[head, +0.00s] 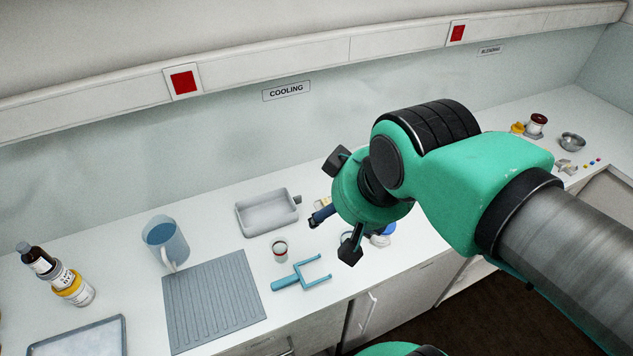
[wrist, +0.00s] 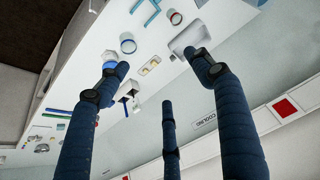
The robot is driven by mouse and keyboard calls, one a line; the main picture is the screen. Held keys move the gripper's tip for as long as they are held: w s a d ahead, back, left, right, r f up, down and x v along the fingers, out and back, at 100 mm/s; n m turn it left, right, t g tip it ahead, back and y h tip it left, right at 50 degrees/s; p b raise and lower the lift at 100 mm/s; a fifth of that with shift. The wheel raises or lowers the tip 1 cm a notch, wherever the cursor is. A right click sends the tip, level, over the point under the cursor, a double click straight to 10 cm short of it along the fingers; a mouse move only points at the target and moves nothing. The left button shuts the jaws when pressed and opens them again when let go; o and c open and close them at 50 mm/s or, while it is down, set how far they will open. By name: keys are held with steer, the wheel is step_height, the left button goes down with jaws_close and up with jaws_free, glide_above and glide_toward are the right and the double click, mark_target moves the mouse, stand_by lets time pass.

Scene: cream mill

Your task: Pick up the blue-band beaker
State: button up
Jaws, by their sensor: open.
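A round, open vessel with a blue ring, which looks like the blue-band beaker (wrist: 128,46), stands on the white counter in the wrist view. It is near the tip of one dark blue finger and apart from it. In the head view a blue round shape (head: 389,229) shows beside my wrist, mostly hidden; I cannot tell whether it is the same beaker. My gripper (head: 345,212) is above the counter, fingers spread and nothing between them. It also shows in the wrist view (wrist: 156,76).
A small cup with a reddish band (head: 280,252) stands beside a teal forked tool (head: 300,275). A grey tray (head: 268,222) stands behind them. A blue jug (head: 165,240) and a ribbed grey mat (head: 213,300) are to the left. Several bottles (head: 75,292) stand far left.

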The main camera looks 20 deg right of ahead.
steer(key=n+g+p, duration=0.2)
steer(key=n+g, duration=0.2)
steer(key=g, duration=0.2)
glide_above(351, 234)
steer(key=s+a, duration=0.1)
steer(key=s, duration=0.1)
step_height(351, 234, down, 23)
steer(key=shift+w+a+r, duration=0.15)
steer(key=shift+f+b, duration=0.45)
steer(key=shift+f, duration=3.85)
